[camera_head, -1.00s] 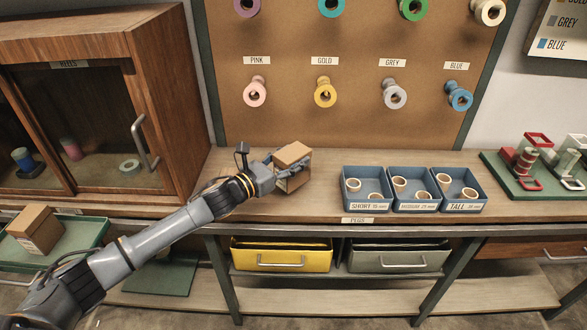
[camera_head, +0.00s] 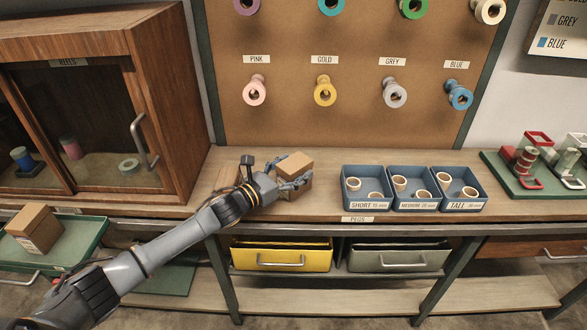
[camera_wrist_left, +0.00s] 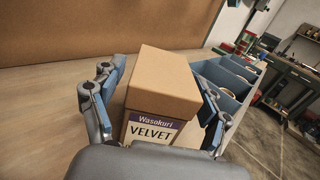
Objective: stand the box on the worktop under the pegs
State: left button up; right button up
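The brown cardboard box (camera_head: 297,172) stands upright on the wooden worktop (camera_head: 330,208), below the pegs with the pink and gold reels. In the left wrist view the box (camera_wrist_left: 165,75) has a "Wasokuri VELVET" label facing me. My left gripper (camera_head: 292,184) is at the box, and in the left wrist view its fingers (camera_wrist_left: 163,108) are spread on either side, with a narrow gap showing at the left. The lower part of the box is partly hidden by the gripper. My right gripper is not in view.
Blue trays of rings (camera_head: 367,205) stand close to the right of the box. A wooden cabinet (camera_head: 165,95) stands at the left. Another box (camera_head: 37,228) sits on a green tray (camera_head: 82,250) at lower left. The pegboard (camera_head: 290,125) rises behind.

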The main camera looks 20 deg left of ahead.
pick_arm(q)
jog(key=shift+r, duration=0.2)
jog(key=b+v, duration=0.1)
jog(key=v, duration=0.9)
jog(key=shift+s+f, duration=0.15)
jog(key=shift+s, duration=0.1)
jog(key=shift+v, duration=0.8)
jog(key=shift+a, duration=0.1)
